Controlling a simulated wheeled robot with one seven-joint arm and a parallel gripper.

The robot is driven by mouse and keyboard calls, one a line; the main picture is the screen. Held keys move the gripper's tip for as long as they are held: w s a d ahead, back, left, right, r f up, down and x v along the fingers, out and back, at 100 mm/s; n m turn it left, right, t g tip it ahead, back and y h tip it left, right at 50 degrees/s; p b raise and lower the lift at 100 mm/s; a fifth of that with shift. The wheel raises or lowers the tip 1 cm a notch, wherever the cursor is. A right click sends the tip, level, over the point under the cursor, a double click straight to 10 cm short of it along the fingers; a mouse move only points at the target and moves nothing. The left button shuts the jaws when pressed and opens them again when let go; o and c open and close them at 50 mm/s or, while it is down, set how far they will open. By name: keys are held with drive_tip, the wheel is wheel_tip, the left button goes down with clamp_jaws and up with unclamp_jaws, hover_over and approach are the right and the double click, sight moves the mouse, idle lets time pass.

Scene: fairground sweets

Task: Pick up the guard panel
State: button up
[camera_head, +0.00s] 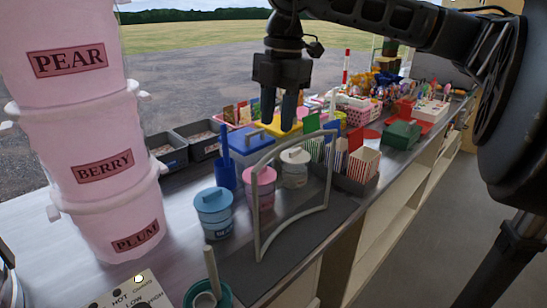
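The guard panel (255,212) looks like a pale grey tube frame standing upright on the counter. Tubs show through it; I cannot tell whether it has a clear sheet. My gripper (279,112) hangs pointing down above and behind the frame's top bar in the picture, apart from it. Its two dark fingers show a gap between them and nothing is held. The frame's outline is mostly in plain view.
Stacked pink buckets (95,130) stand at the left. A blue tub (213,212), a pink tub (262,190) and a white tub (294,168) stand close by the frame. Striped bags (362,164) are to its right. A dark mat (315,235) lies bare in front.

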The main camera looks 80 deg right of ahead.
drive_tip(key=shift+s+d+f+g, duration=0.2)
drive_tip(key=shift+s+f, duration=0.1)
drive_tip(key=shift+s, duration=0.15)
drive_tip(key=shift+s+d+f+g, duration=0.15)
drive_tip(key=shift+s+f+g, duration=0.1)
drive_tip(key=shift+s, duration=0.2)
drive_tip(key=shift+s+f, duration=0.2)
drive_tip(key=shift+f, duration=0.1)
wheel_tip(320, 180, down, 7)
drive_tip(key=p, duration=0.1)
drive_tip(key=shift+f, duration=0.15)
drive_tip(key=shift+c, duration=0.2)
clamp_jaws()
